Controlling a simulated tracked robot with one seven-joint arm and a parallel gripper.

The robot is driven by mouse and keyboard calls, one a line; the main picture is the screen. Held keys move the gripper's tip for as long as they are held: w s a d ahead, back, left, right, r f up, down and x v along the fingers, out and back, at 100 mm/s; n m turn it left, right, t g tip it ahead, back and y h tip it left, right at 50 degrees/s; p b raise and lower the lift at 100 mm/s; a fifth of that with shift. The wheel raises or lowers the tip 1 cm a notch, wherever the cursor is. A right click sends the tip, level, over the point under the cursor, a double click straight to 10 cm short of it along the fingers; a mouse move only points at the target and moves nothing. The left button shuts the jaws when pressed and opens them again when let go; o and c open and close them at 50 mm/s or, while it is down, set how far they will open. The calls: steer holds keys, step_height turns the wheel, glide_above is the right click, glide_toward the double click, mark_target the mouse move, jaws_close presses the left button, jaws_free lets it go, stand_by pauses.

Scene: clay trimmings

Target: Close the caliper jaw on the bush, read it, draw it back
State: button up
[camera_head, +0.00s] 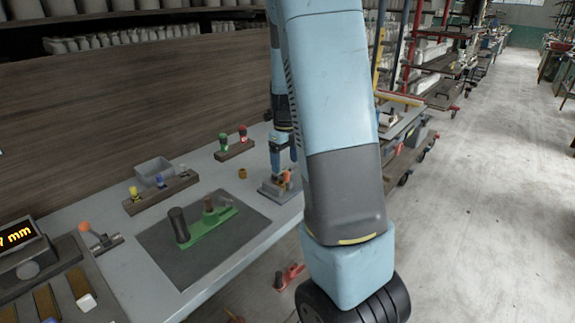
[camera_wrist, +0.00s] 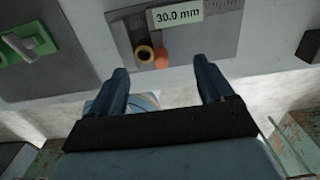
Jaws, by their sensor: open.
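The caliper (camera_head: 270,190) sits at the right end of the bench. In the wrist view the caliper (camera_wrist: 225,42) shows a ruled scale and a label (camera_wrist: 178,14) reading 30.0 mm. A brass-coloured ring-shaped bush (camera_wrist: 144,53) lies on its plate, beside an orange ball knob (camera_wrist: 161,60); the knob also shows in the head view (camera_head: 287,176). Whether the jaw touches the bush cannot be told. My gripper (camera_wrist: 160,80) is open and empty, its fingers apart near the caliper's edge. In the head view my gripper (camera_head: 283,150) is above the caliper, partly hidden by my arm.
Another brass-coloured ring (camera_head: 242,173) stands on the bench left of the caliper. A dark mat (camera_head: 160,245) bears a green fixture (camera_head: 212,232). Racks with coloured pegs (camera_head: 235,149) stand behind. A display (camera_head: 18,235) at far left is partly cut off, showing "mm".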

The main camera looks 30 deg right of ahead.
steer(key=shift+r, duration=1.95)
steer(key=shift+s, duration=0.1)
